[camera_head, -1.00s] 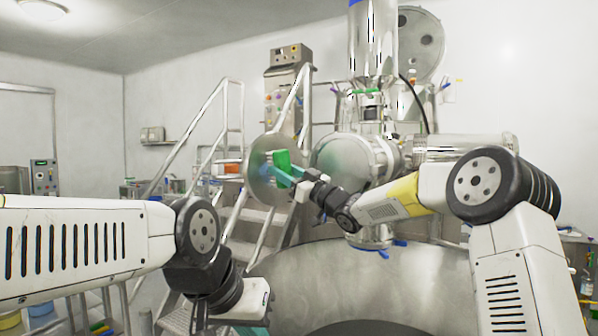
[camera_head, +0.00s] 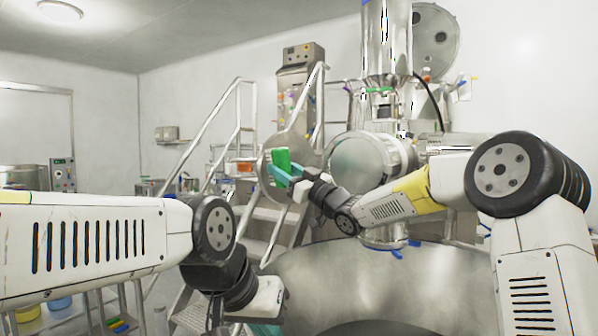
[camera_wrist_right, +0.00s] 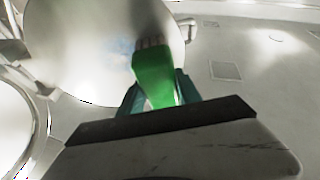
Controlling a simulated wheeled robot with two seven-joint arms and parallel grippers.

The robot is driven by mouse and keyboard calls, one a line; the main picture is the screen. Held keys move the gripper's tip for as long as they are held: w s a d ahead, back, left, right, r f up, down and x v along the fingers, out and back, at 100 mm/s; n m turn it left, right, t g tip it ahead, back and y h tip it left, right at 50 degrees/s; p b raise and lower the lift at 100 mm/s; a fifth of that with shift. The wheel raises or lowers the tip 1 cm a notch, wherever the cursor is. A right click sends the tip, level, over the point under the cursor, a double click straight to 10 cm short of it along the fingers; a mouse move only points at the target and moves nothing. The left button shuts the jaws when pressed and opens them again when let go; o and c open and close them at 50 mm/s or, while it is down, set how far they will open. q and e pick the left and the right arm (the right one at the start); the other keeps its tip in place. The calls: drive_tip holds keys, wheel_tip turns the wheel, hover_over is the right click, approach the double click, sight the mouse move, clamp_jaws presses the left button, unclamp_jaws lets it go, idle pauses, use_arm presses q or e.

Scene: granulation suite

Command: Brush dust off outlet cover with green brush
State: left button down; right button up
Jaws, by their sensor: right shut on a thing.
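The outlet cover (camera_head: 306,152) is a round, shiny metal disc standing open to the left of the vessel's outlet. It also fills the upper left of the right wrist view (camera_wrist_right: 70,55), with a faint bluish-white patch near the bristles. My right gripper (camera_head: 284,176) is shut on the green brush (camera_head: 282,160), its teal fingers either side of the handle. In the right wrist view the green brush (camera_wrist_right: 153,78) points its pale bristles at the disc; I cannot tell whether they touch. My left gripper (camera_head: 264,328) is low, cut off by the bottom edge.
The rounded metal outlet end (camera_head: 365,165) is just right of the brush. A large steel bowl (camera_head: 350,280) lies below my right arm. Steps with handrails (camera_head: 238,110) and a control box (camera_head: 302,54) stand behind.

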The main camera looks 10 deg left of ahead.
drive_tip(key=shift+r, duration=0.5)
drive_tip(key=shift+w+d+f, duration=0.1)
drive_tip(key=shift+w+d, duration=1)
drive_tip(key=shift+w, duration=0.55)
drive_tip(key=shift+w+d+r, duration=0.1)
drive_tip(key=shift+w+d, duration=1)
drive_tip(key=shift+w, duration=0.6)
drive_tip(key=shift+w+d+f, duration=0.1)
drive_tip(key=shift+w+d, duration=1)
drive_tip(key=shift+w, duration=0.55)
drive_tip(key=shift+d, duration=0.1)
drive_tip(key=shift+s+d, duration=0.55)
drive_tip(key=shift+d, duration=0.25)
drive_tip(key=shift+s+d, duration=0.55)
drive_tip(key=shift+d, duration=0.2)
drive_tip(key=shift+s+d, duration=0.55)
drive_tip(key=shift+d, duration=0.25)
drive_tip(key=shift+s+d, duration=0.45)
drive_tip(key=shift+d, duration=0.2)
drive_tip(key=shift+s+d, duration=0.4)
drive_tip(key=shift+d, duration=0.2)
drive_tip(key=shift+s, duration=0.15)
